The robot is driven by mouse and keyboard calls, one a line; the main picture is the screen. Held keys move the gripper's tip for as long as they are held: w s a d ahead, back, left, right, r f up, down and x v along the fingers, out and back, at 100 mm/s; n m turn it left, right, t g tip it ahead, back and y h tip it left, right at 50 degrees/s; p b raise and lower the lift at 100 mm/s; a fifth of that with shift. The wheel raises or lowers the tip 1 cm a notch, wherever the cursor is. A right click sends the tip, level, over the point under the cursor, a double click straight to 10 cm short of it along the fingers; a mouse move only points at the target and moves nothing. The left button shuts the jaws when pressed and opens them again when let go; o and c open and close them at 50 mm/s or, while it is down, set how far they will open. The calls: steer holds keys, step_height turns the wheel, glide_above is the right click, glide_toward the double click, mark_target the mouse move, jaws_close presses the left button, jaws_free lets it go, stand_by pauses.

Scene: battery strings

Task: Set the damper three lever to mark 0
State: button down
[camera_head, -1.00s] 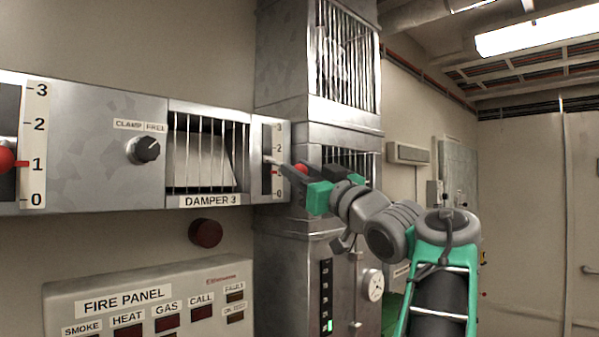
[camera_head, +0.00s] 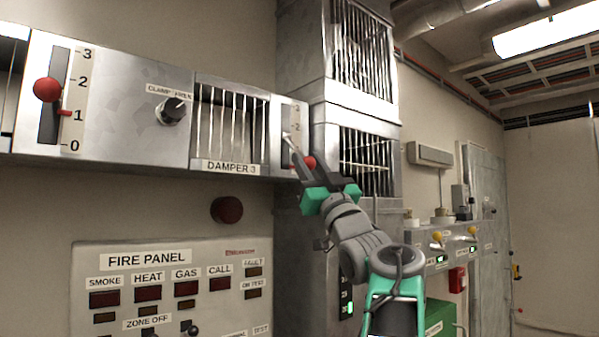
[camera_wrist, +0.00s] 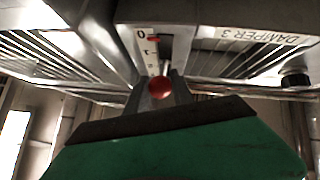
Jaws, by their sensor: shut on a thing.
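The damper three lever has a red ball knob (camera_head: 308,162) at the right end of the panel labelled DAMPER 3 (camera_head: 232,168). My gripper (camera_head: 303,166) is shut on this knob, with its fingers on either side. The knob also shows between the fingers in the wrist view (camera_wrist: 160,87). The lever's scale (camera_wrist: 146,52) appears upside down there, with 0 and 1 readable. Its red pointer (camera_wrist: 153,39) sits close to 0, slightly toward 1. In the head view my fingers cover the lower marks; 2 and 3 show.
A clamp knob (camera_head: 172,110) sits left of the damper grille. Another red-knobbed lever (camera_head: 47,90) is at far left, its pointer at 1. A fire panel (camera_head: 150,259) and a dark red round fitting (camera_head: 227,209) are below. A metal duct (camera_head: 318,95) stands close behind my gripper.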

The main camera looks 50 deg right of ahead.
steer(key=shift+w+d+f, duration=0.1)
steer(key=shift+w+f, duration=0.2)
steer(key=shift+f, duration=0.1)
steer(key=c, duration=1.1)
jaws_free()
steer(key=shift+w, duration=0.1)
steer(key=shift+r, duration=0.1)
steer(key=b+v, duration=0.4)
steer(key=v, duration=0.4)
